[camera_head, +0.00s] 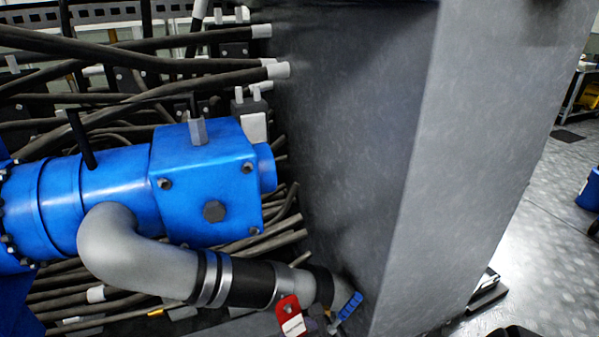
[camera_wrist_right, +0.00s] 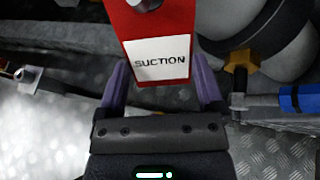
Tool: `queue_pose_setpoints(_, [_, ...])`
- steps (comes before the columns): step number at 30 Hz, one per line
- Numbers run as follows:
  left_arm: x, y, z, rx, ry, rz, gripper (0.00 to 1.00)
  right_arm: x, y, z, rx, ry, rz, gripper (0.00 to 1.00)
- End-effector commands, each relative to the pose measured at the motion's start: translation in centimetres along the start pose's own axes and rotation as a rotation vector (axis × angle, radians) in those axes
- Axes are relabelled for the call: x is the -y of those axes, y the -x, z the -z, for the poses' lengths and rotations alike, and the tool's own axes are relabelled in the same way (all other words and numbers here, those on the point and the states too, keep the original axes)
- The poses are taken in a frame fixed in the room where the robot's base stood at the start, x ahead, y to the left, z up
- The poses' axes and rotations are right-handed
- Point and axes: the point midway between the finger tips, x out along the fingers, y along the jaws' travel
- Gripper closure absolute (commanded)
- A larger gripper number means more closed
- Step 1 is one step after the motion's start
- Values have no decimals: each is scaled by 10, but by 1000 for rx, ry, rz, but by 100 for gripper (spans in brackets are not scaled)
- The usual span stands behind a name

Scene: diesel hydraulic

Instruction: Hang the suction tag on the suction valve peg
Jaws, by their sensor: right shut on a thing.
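The red suction tag (camera_wrist_right: 159,25) has a white label reading SUCTION. It is between the purple fingers of my right gripper (camera_wrist_right: 160,72), which is shut on it. In the head view the tag (camera_head: 289,309) is at the bottom, in front of the pipe end, and the gripper is mostly cut off there. The suction valve's blue handle (camera_head: 349,306) is just right of the tag; it also shows in the wrist view (camera_wrist_right: 298,98), near a brass fitting (camera_wrist_right: 240,72). I cannot clearly make out the peg. My left gripper is out of view.
A blue pump body (camera_head: 205,185) with a grey elbow pipe (camera_head: 135,255) and black hose (camera_head: 250,284) fills the left. Several dark hoses (camera_head: 150,65) run behind it. A large grey wall (camera_head: 370,130) stands close on the right, with open floor (camera_head: 535,235) beyond it.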

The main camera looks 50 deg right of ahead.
Motion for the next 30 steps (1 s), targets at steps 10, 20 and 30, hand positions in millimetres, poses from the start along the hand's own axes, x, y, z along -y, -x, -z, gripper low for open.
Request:
queue_pose_setpoints(10, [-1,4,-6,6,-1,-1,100,0,4,-2,1,0,-1,0])
queue_pose_setpoints(20, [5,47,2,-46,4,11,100,0,82,-6,3,-1,-1,0])
queue_pose_setpoints(30, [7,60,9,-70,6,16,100,6,106,-1,-25,-58,40,0])
